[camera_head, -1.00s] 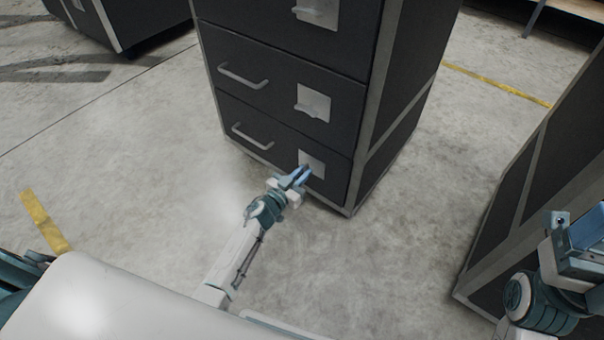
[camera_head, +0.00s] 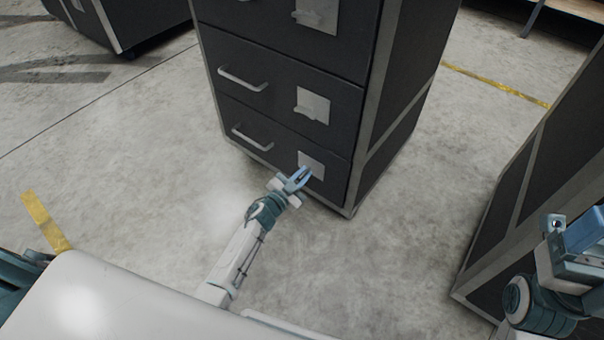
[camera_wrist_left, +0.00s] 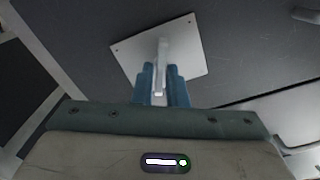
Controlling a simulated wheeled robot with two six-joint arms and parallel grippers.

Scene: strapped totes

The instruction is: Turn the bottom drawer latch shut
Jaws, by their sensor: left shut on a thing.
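The bottom drawer (camera_head: 252,135) is dark with a light bar handle (camera_head: 251,137) and a pale square latch plate (camera_head: 312,161) at its right end. The drawer front looks flush with the cabinet. My left gripper (camera_head: 299,179) is at the latch plate. In the left wrist view, its blue fingers (camera_wrist_left: 163,88) are shut on the pale latch lever (camera_wrist_left: 163,55), which stands out from the latch plate (camera_wrist_left: 186,50). The fingers hide part of the lever. My right gripper (camera_head: 585,232) shows at the right edge, away from the drawers; its fingertips are unclear.
The middle drawer's latch (camera_head: 312,105) and the top drawer's latch (camera_head: 316,14) sit above. Another dark cabinet (camera_head: 530,190) stands close on the right, near my right arm. The concrete floor (camera_head: 140,190) left of the drawers is clear.

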